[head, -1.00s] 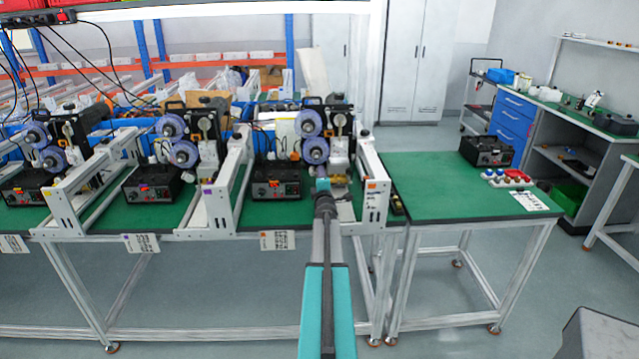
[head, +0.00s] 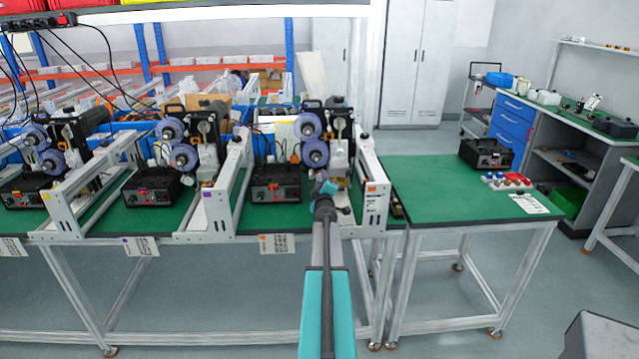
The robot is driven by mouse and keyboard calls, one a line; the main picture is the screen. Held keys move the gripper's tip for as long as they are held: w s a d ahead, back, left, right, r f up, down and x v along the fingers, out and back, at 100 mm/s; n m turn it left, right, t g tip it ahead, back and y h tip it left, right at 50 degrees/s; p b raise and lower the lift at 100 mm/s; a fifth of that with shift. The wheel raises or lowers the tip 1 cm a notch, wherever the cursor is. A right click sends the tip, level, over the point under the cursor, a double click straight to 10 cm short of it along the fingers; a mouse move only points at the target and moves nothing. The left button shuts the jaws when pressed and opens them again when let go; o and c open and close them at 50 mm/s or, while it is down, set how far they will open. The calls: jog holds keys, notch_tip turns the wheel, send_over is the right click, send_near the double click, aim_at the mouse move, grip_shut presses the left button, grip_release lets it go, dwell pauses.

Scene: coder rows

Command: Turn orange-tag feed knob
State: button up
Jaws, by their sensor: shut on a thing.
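The orange-tag coder is the rightmost machine in the row. Its orange tag (head: 371,188) is on the white right side plate, and its two purple-grey rolls (head: 312,140) stand above my gripper. My gripper (head: 326,186) is at the front of this machine, just below the lower roll, with its teal end tilted. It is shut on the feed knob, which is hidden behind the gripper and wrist.
A black control box (head: 277,183) sits left of my gripper on the green bench. White side plates (head: 232,190) flank the machine closely. The green table (head: 430,200) to the right is mostly clear, with a black box (head: 486,153) and small coloured knobs (head: 507,181).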

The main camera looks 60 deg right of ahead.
jog(key=shift+s+d, duration=0.15)
jog(key=shift+s, duration=0.05)
jog(key=o, duration=1.1)
jog(key=shift+c, duration=0.2)
jog(key=shift+w, duration=0.1)
jog(key=shift+a, duration=0.2)
jog(key=shift+b+v, duration=1.35)
jog(key=shift+v, duration=5.5)
jog(key=shift+r, duration=0.1)
